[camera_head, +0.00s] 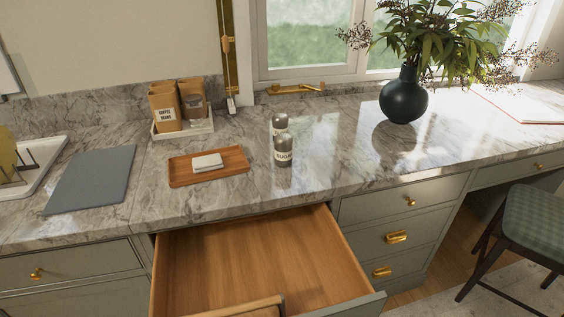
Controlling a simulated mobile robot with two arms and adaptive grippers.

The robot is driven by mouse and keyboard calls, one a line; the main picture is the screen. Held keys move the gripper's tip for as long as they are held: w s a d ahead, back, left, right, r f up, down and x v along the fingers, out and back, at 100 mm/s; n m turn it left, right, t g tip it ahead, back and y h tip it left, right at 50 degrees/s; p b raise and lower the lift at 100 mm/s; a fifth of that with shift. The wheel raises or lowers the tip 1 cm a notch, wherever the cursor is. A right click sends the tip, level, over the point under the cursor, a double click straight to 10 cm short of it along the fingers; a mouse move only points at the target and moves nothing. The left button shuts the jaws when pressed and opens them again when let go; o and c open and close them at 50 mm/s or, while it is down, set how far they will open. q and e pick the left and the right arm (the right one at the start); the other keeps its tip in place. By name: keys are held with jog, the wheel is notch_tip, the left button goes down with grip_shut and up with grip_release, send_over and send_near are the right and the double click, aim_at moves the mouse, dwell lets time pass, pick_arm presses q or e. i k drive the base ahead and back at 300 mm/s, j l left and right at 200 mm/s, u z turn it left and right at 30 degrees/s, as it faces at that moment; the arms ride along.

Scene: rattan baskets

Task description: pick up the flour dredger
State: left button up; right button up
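Two small metal shakers with domed tops stand upright on the marble counter, one behind the other. The front shaker (283,150) has a pale label whose lettering is too small to read surely. The rear shaker (279,124) is partly hidden by the front one and also has a pale label. I cannot tell which of the two is the flour dredger. Neither of my grippers shows in the head view.
A wooden tray (180,178) with a folded white cloth lies left of the shakers. Coffee bags stand in a white tray (208,127) behind. A dark vase (403,98) stands right. A chair (535,222) stands right.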

aim_at(280, 121)
jog(key=i+l+u, duration=0.1)
jog(key=l, duration=0.2)
jog(key=i+l, duration=0.2)
jog(key=l, duration=0.15)
jog(key=i+l+u, duration=0.15)
jog(key=l, duration=0.2)
jog(key=i+l, duration=0.15)
jog(key=l, duration=0.2)
jog(key=i+l+u, duration=0.15)
jog(key=l, duration=0.2)
